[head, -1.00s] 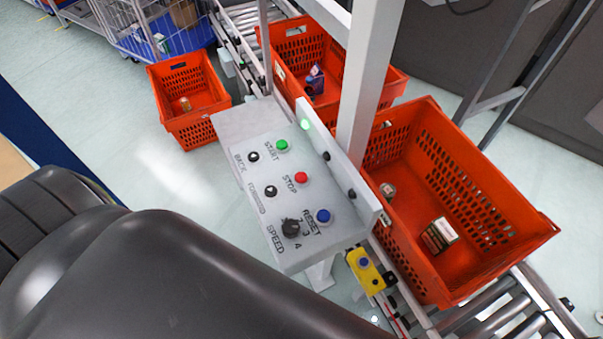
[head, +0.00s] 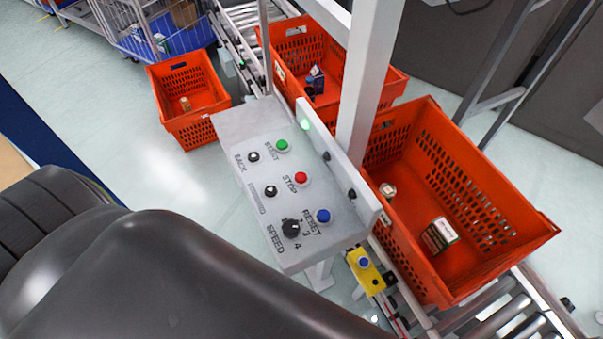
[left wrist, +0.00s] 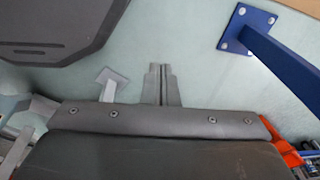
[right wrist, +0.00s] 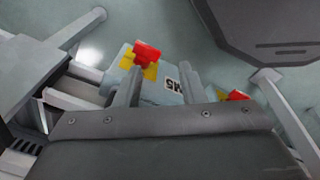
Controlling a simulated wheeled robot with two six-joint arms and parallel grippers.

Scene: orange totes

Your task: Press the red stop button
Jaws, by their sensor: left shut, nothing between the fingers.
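The red stop button (head: 301,178) sits on the sloped grey control panel (head: 232,126), beside the word STOP. A green start button (head: 281,146) is above it and a blue reset button (head: 322,215) below it. Nothing touches or covers the red button. Neither gripper shows in the head view. My left gripper (left wrist: 161,68) is shut and empty over pale floor in the left wrist view. My right gripper (right wrist: 160,74) has its fingers apart and empty in the right wrist view, near a grey box with a red knob on yellow (right wrist: 147,53).
A white post (head: 368,80) and upright plate stand right behind the panel. Orange totes (head: 480,287) line the roller conveyor, and another tote (head: 190,132) stands left of it. A yellow box with a blue button (head: 366,273) is below the panel. A blue post (left wrist: 285,58) stands in the left wrist view.

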